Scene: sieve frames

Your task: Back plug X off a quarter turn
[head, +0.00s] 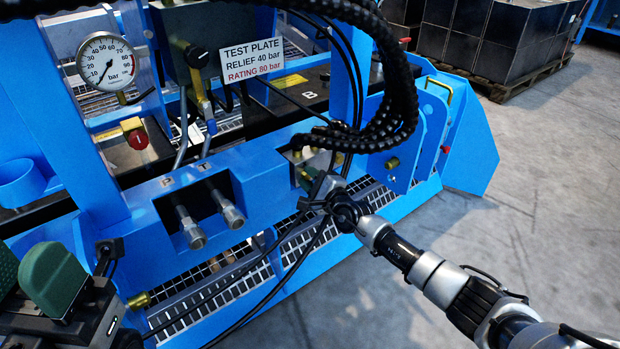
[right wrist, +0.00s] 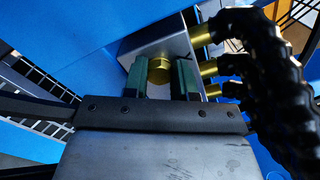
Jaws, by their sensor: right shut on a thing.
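A brass hex plug (right wrist: 160,70) sits in the face of a grey metal block (right wrist: 150,45) in the right wrist view. No letter X is readable on or beside it. My right gripper (right wrist: 172,80) is shut on the plug, one green finger on each side of the hex. In the head view my right gripper (head: 320,186) reaches into the opening in the blue beam; its fingertips and the plug are mostly hidden there. My left gripper (head: 22,275) is at the lower left edge, partly cut off, with its green fingers apart and empty.
Thick black hoses (head: 390,110) hang close above my right gripper; brass fittings (right wrist: 208,67) sit beside the plug. A pressure gauge (head: 105,60), its needle near the low end, and a red knob (head: 138,139) are at the left. Two metal couplings (head: 190,232) sit under P and T.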

